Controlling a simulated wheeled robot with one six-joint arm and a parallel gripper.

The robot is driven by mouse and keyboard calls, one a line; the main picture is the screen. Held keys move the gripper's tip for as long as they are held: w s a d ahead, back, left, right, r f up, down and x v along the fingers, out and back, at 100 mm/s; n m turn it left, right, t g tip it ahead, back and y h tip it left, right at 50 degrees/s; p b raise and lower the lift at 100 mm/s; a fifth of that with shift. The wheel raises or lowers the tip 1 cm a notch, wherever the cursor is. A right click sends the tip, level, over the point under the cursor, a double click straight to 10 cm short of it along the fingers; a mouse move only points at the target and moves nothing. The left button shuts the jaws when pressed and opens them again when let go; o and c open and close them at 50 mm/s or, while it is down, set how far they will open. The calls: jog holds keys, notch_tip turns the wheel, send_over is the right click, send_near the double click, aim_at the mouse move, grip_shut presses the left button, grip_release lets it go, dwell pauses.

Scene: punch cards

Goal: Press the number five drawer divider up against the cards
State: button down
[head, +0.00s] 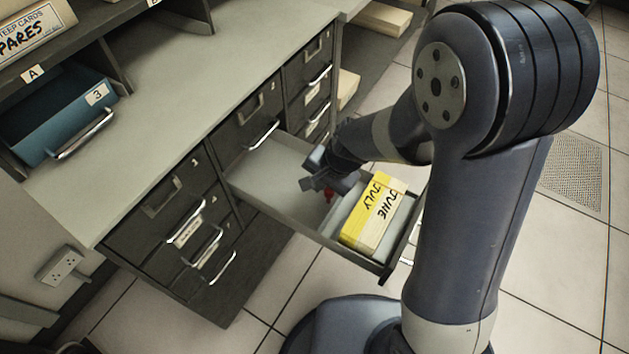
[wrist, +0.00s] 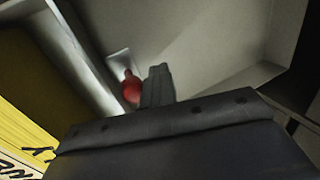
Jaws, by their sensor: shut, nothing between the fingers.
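An open drawer (head: 275,207) is pulled out from the cabinet, its number not readable. A block of yellow cards (head: 372,213) marked JUNE and JULY stands in its outer part. The cards also show at the left of the wrist view (wrist: 40,75). A pale divider plate (wrist: 84,50) with a red knob (wrist: 131,88) stands beside the cards; the red knob also shows in the head view (head: 329,194). My gripper (head: 318,185) is shut and empty, low in the drawer on the cabinet side of the divider. Its fingers (wrist: 158,84) appear right beside the knob; contact is unclear.
The drawer's inner part is empty. Closed cabinet drawers with metal handles (head: 187,222) stand at the left, below a grey counter (head: 190,110). A blue drawer marked 3 (head: 65,115) sits on the counter. Tiled floor lies around the open drawer.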

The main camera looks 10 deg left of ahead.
aim_at(331, 200)
jog(key=shift+s+d+b, duration=0.25)
jog(key=shift+s+d, duration=0.05)
jog(key=shift+d, duration=0.45)
jog(key=shift+s+d+b, duration=0.3)
jog(key=shift+s+d, duration=0.05)
jog(key=shift+d, duration=0.35)
jog(key=shift+s+d+b, duration=0.25)
jog(key=shift+s+d, duration=0.05)
jog(key=shift+d, duration=0.45)
jog(key=shift+w+a, duration=0.1)
jog(key=shift+r+p, duration=0.35)
jog(key=shift+r, duration=0.05)
jog(key=p+v, duration=0.6)
jog(key=v, duration=0.2)
